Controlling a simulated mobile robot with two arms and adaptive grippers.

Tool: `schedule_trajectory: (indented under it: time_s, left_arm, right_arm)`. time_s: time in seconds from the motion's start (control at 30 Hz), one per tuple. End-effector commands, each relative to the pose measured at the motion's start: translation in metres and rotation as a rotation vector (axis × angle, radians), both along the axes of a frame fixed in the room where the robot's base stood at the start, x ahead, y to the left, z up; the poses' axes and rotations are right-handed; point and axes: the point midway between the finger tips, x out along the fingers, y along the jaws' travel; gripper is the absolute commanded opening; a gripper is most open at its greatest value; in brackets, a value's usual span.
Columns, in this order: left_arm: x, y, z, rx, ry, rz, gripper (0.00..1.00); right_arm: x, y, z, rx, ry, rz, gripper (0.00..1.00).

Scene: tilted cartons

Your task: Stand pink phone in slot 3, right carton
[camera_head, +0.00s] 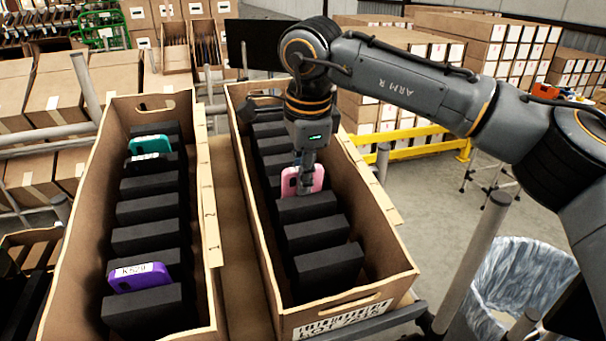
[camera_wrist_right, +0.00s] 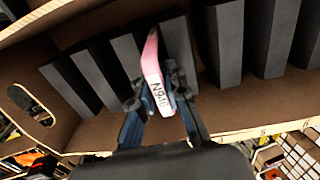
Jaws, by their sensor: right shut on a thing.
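The pink phone (camera_head: 318,178) is upright in the right carton (camera_head: 385,283), among its row of dark foam dividers. My right gripper (camera_head: 305,186) reaches down into this carton and is shut on the phone. In the right wrist view the phone (camera_wrist_right: 153,62) stands between the two fingers (camera_wrist_right: 158,100), slightly tilted, with a white label facing me. Dividers lie on both sides of it. The phone's lower end is hidden, so I cannot tell whether it touches the slot's bottom. The slot's number is not readable. My left gripper is not in view.
The left carton (camera_head: 78,225) stands alongside, with a teal phone (camera_head: 151,144), a black phone (camera_head: 146,163) and a purple phone (camera_head: 140,277) among its dividers. Carton walls surround my right gripper closely. A yellow rail (camera_head: 420,150) and stacked boxes are behind.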

Motion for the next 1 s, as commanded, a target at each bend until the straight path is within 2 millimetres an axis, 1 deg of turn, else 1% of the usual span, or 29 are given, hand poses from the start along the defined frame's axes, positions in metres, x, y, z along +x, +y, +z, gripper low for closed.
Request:
schedule_trajectory:
  time_s: [0.03, 0.13, 0.17, 0.2, 0.27, 0.3, 0.87, 0.97, 1.0]
  left_arm:
    - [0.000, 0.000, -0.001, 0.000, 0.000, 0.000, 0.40]
    - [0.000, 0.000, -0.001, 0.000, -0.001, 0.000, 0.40]
    - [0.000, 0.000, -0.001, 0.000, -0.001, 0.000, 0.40]
    - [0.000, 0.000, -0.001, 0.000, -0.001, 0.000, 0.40]
    - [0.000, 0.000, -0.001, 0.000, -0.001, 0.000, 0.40]
    - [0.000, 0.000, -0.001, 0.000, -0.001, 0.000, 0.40]
    - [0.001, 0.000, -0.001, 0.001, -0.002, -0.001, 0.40]
    - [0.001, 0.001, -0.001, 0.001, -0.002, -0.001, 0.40]
    - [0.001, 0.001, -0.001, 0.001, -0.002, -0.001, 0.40]
  right_arm:
    - [-0.002, 0.000, -0.009, -0.008, 0.014, 0.002, 0.00]
    - [-0.002, 0.000, -0.010, -0.010, 0.016, 0.003, 0.00]
    - [-0.002, 0.000, -0.010, -0.010, 0.016, 0.003, 0.16]
    - [-0.002, 0.000, -0.010, -0.010, 0.017, 0.003, 0.24]
    - [-0.002, 0.000, -0.010, -0.010, 0.017, 0.003, 0.36]
    - [-0.002, 0.000, -0.010, -0.010, 0.017, 0.003, 0.40]
    - [-0.001, 0.000, -0.007, -0.007, 0.011, 0.001, 0.40]
    - [-0.002, 0.000, -0.002, -0.007, 0.009, 0.001, 0.40]
    - [-0.003, -0.001, 0.003, -0.006, 0.008, 0.001, 0.40]
